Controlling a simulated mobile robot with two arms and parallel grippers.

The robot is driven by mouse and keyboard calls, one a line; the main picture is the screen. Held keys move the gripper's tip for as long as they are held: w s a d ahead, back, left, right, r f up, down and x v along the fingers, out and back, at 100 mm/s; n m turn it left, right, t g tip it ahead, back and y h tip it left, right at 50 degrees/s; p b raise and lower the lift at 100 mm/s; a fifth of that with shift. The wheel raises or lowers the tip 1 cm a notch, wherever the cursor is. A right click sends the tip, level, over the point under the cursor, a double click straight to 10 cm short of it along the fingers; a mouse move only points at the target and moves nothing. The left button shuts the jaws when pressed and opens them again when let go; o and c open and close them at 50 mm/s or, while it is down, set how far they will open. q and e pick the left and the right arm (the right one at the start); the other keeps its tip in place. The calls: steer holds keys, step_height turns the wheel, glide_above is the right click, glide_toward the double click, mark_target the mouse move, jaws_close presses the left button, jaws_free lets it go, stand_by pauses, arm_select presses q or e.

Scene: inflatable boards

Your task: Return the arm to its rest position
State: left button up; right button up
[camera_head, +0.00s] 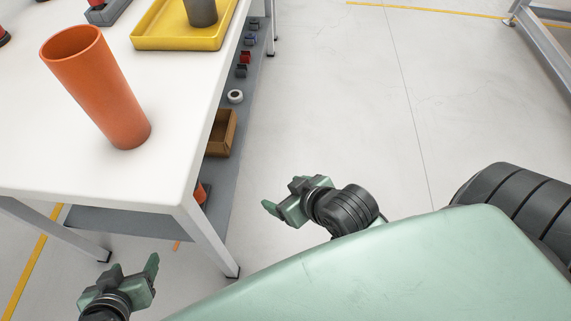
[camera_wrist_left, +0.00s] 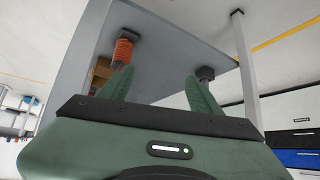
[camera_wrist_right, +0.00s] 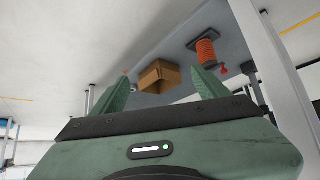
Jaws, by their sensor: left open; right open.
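My left gripper (camera_head: 133,268) is at the lower left of the head view, below and in front of the table's near edge. It is open and empty, and its two green fingers show apart in the left wrist view (camera_wrist_left: 155,92). My right gripper (camera_head: 278,200) is right of the table's corner, over the floor beside it. It is open and empty, with its fingers apart in the right wrist view (camera_wrist_right: 162,95). Neither gripper touches anything that I can see.
The white table (camera_head: 160,165) carries an orange cup (camera_head: 97,90), and a yellow tray (camera_head: 160,42) holding a grey cylinder (camera_head: 201,11). Its lower shelf (camera_head: 125,222) holds a brown box (camera_head: 221,134) and an orange spool (camera_wrist_right: 208,52). Floor (camera_head: 340,90) right of the table is clear.

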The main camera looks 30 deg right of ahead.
steer(key=shift+w, duration=0.1)
stand_by(0.3)
